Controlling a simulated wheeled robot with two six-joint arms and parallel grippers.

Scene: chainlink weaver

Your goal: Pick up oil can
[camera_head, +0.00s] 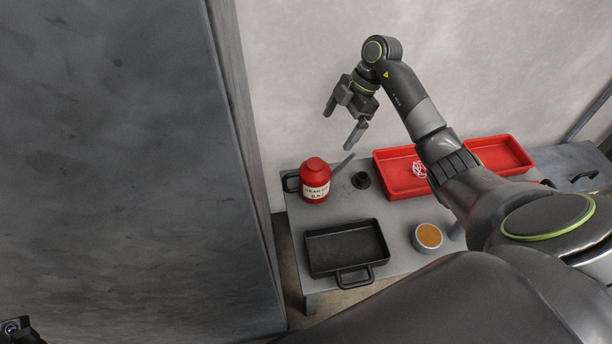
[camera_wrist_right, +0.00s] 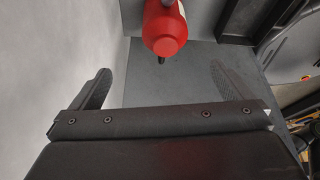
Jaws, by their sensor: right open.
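The oil can is a red bottle (camera_head: 315,181) with a white label, a black handle on its left and a grey spout slanting up to the right. It stands upright at the left end of the grey table. My right gripper (camera_head: 341,118) is open and empty, above the can and a little to its right. In the right wrist view the red can (camera_wrist_right: 166,28) shows at the top, ahead of and between the two spread fingers (camera_wrist_right: 158,85), touching neither.
A black tray (camera_head: 314,267) lies in front of the can. A grey wall or cabinet (camera_head: 235,100) rises close on the left.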

